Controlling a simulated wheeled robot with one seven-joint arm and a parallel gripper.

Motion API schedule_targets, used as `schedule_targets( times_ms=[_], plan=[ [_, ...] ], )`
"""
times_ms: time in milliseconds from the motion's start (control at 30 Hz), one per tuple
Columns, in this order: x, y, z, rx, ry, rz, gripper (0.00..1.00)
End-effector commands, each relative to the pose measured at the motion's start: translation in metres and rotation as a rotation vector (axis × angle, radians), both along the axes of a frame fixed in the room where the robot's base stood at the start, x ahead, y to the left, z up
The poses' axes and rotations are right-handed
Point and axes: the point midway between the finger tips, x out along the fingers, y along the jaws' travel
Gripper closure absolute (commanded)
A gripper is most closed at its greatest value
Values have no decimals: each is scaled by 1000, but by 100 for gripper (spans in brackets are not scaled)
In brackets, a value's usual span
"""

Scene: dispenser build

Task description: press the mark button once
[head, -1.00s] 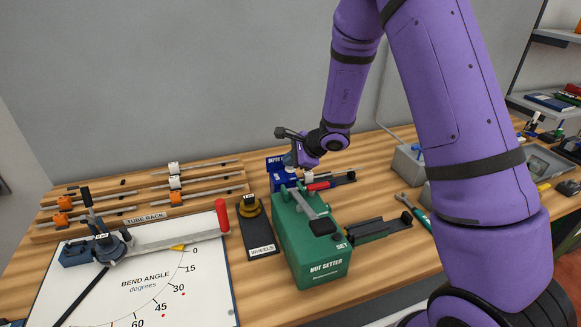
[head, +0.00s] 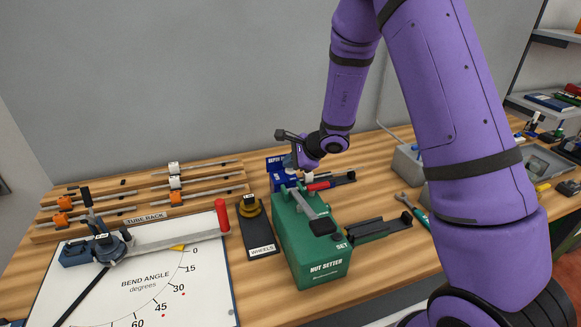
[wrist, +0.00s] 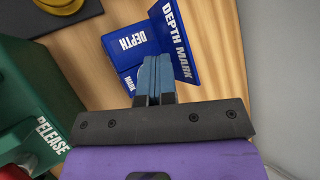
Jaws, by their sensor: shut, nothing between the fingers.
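The blue depth mark unit (head: 279,178) stands behind the green nut setter in the head view, partly hidden by my gripper and the nut setter. In the wrist view the unit (wrist: 148,22) shows a tall panel reading DEPTH MARK and a lower face labelled DEPTH. A small MARK label (wrist: 130,84) shows just left of my fingers. My gripper (wrist: 153,62) is shut and empty, its fingertips over the blue unit beside that label. The mark button itself is not clearly seen; the fingers may cover it. I cannot tell whether the fingertips touch the unit.
The green nut setter (head: 310,250) with a red-handled lever stands close in front of my gripper (head: 291,162). The black wheels holder (head: 258,235) is to its left. The tube rack (head: 140,222) and bend angle board (head: 150,285) lie farther left. A wall stands behind.

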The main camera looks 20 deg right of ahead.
Motion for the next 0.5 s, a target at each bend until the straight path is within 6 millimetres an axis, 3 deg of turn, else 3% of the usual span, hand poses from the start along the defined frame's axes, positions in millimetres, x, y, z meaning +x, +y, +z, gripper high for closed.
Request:
schedule_targets(
  times_ms=[500],
  plan=[
    [0,0,21,0,1,1,100]
  ],
)
